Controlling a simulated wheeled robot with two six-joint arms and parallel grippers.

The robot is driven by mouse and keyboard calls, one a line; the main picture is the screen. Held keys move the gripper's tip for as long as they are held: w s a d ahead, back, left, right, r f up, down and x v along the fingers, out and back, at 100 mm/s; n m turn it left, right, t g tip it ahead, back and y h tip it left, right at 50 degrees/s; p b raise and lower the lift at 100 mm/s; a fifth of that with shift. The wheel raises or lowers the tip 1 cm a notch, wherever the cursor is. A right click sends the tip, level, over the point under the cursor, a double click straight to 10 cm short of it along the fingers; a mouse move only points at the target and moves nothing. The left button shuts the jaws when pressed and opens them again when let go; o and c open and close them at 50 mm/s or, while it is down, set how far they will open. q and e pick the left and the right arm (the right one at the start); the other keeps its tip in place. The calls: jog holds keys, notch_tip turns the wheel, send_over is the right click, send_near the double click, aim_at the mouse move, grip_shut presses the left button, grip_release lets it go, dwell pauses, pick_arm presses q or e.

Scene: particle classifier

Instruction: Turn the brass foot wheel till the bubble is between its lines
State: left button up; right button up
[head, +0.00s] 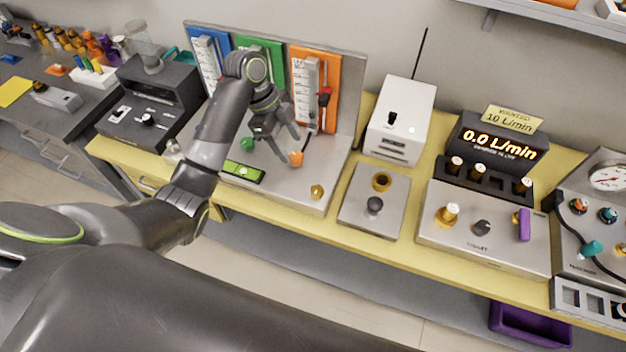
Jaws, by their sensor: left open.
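The brass foot wheel (316,191) is a small gold knob at the front right of a grey metal base plate. A spirit level (254,178) with a bright green vial in a dark case lies near the plate's front left. A pale spot shows in the vial, but its lines are too small to read. My left gripper (281,148) is open and empty, fingers pointing down over the plate, behind and left of the foot wheel and apart from it. It hides part of the coloured panels. My right gripper is out of view.
Blue, green and orange (326,66) panels stand upright behind the plate. A green knob and an orange knob (296,158) sit close by my left fingers. Front right of the plate is clear.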

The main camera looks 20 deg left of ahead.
pick_arm(q)
jog(key=b, duration=0.5)
send_near(316, 189)
jog(key=p+x, duration=0.2)
jog(key=x, duration=0.5)
jog(key=shift+d+f, duration=0.15)
jog(key=shift+f, duration=0.2)
jog(key=shift+d+f, duration=0.25)
jog(key=shift+f, duration=0.45)
jog(key=shift+c, duration=0.4)
